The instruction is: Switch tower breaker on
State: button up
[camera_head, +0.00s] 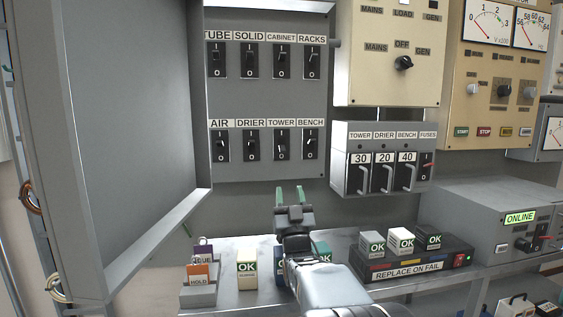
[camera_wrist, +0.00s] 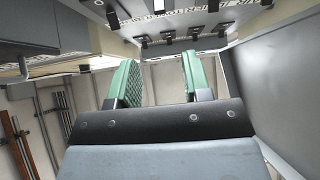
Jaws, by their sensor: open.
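My gripper (camera_head: 289,193) has green fingers, spread apart and empty. In the head view it shows below the tower breaker, with a gap between. In the wrist view my gripper (camera_wrist: 155,82) is also empty, and black breaker levers show at the top edge, beyond the fingers.
An open cabinet door (camera_head: 140,120) stands left of the panel. A fuse box (camera_head: 383,160) with a TOWER 30 slot is to the right. The bench (camera_head: 225,295) below holds several labelled blocks, a REPLACE ON FAIL tray (camera_head: 415,268) and a grey ONLINE unit (camera_head: 485,215).

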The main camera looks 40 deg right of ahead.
aim_at(283, 150)
jog(key=p+x, duration=0.1)
jog(key=x, duration=1.2)
jog(key=shift+w+d+r+p, duration=0.15)
jog(key=shift+w+r+p, duration=0.05)
jog(key=shift+r+p, duration=0.1)
jog(key=shift+c, duration=0.2)
grip_shut()
